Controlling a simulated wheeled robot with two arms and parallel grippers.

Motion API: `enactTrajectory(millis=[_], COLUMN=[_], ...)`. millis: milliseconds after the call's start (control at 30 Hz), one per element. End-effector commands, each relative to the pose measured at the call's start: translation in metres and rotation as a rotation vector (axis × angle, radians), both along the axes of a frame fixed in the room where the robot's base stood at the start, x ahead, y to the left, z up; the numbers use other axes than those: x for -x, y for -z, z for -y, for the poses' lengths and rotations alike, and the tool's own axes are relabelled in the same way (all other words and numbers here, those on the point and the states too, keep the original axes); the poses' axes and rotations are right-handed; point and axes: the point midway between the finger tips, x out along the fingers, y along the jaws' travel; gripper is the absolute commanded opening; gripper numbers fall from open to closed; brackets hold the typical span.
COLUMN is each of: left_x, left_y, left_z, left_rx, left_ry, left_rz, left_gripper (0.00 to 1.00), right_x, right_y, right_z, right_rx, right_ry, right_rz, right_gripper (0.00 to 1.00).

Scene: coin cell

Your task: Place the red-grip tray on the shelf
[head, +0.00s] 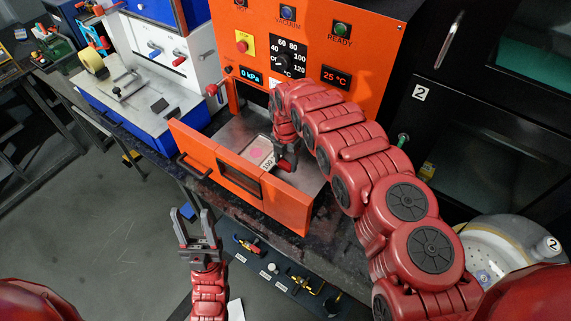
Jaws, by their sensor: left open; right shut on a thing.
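A small pale tray (259,150) with pink pieces on it and a "100" tag is at the mouth of the orange oven (370,30). Its red grip (285,166) shows at the tray's right end. My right gripper (286,157) is shut on the tray at this grip; my arm hides part of the jaws. The grey metal shelf (225,137) lies under and around the tray. I cannot tell whether the tray touches it. My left gripper (194,226) is open and empty, low in front of the oven door.
The orange oven door (200,150) stands open, with a dark window and handle. A blue and white machine (150,105) stands to the left. Tools lie on a dark rack (275,269) below. A white round basin (500,240) is at the right. The floor at left is clear.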

Motion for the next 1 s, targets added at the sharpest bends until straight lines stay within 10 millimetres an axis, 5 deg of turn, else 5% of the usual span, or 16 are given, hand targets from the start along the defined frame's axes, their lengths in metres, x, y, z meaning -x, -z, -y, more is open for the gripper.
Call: enactTrajectory(millis=[300,667,700,867,1000], left_x=[0.000,0.000,0.000,0.000,0.000], left_y=[-0.009,-0.004,-0.004,-0.005,-0.005], left_z=[0.000,0.000,0.000,0.000,0.000], left_rx=[0.000,0.000,0.000,0.000,0.000], left_ry=[0.000,0.000,0.000,0.000,0.000], left_rz=[0.000,0.000,0.000,0.000,0.000], left_gripper=[0.50,0.50,0.50,0.50,0.50], right_x=[0.001,0.000,0.000,0.000,0.000], right_y=[0.027,0.032,0.032,0.031,0.031], right_z=[0.000,0.000,0.000,0.000,0.000], right_rx=[0.000,0.001,0.001,0.001,0.001], right_ry=[-0.001,0.001,0.001,0.001,0.000], right_rz=[-0.001,0.001,0.001,0.001,0.001], right_gripper=[0.00,0.00,0.65,0.93,0.93])
